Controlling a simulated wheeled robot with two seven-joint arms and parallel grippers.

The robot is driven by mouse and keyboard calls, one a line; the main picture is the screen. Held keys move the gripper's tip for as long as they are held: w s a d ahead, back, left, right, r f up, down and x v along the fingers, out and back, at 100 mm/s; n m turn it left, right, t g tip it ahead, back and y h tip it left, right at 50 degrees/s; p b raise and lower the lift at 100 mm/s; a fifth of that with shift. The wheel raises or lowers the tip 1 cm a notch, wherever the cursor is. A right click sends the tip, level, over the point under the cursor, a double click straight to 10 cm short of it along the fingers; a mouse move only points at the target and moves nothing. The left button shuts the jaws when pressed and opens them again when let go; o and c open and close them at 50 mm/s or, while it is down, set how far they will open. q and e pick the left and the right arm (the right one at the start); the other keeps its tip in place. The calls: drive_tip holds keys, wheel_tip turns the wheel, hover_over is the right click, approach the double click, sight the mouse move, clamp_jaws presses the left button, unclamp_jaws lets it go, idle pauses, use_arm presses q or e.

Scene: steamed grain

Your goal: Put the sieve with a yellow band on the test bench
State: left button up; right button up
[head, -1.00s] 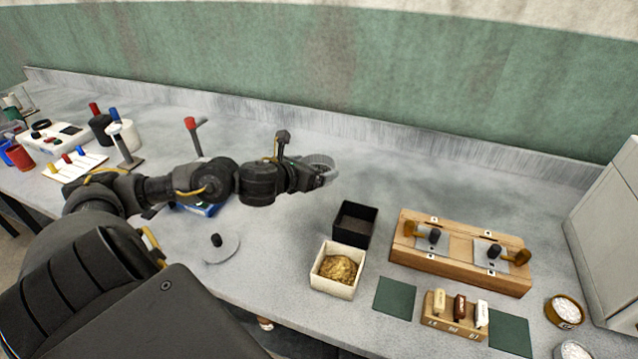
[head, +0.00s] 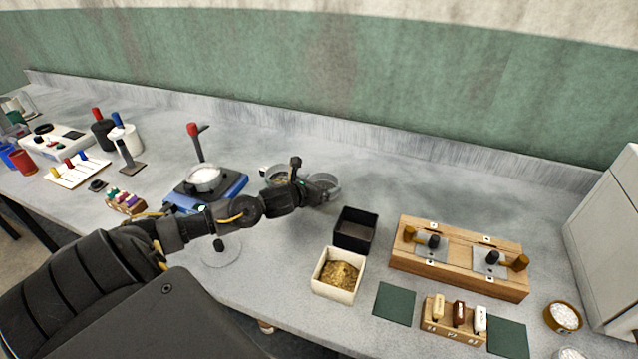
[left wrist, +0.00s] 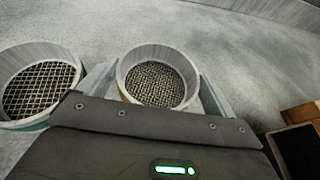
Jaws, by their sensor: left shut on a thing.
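My left gripper (head: 318,189) is shut on a round metal sieve (head: 327,182) with a mesh floor. In the left wrist view this sieve (left wrist: 158,80) sits upright between the two fingers, and a thin yellowish edge shows low on its left side. A second sieve (head: 275,174) stands to its left in the head view. In the left wrist view this second sieve (left wrist: 40,88) has a coarser mesh and a green band. The grey bench (head: 400,180) lies under both; I cannot tell whether the held sieve touches it. My right gripper is not in view.
A black box (head: 355,229) and a white box of grain (head: 338,274) stand right of my left arm. A wooden block with knobs (head: 459,257) is farther right. A blue device with a white-filled dish (head: 204,178) stands left. The bench behind the gripper is clear.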

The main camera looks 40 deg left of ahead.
use_arm(q)
drive_tip(key=shift+f, duration=0.15)
drive_tip(key=o, duration=0.7)
drive_tip(key=shift+o, duration=0.2)
drive_tip(key=shift+r, duration=0.3)
drive_tip(key=v, duration=0.3)
drive_tip(key=b+v, duration=0.1)
drive_tip(key=v, duration=0.3)
drive_tip(key=b+v, duration=0.1)
drive_tip(key=v, duration=0.2)
drive_tip(key=shift+s+f, duration=0.2)
drive_tip(key=shift+s, duration=0.05)
drive_tip(key=shift+v, duration=0.8)
drive_tip(key=shift+r, duration=0.1)
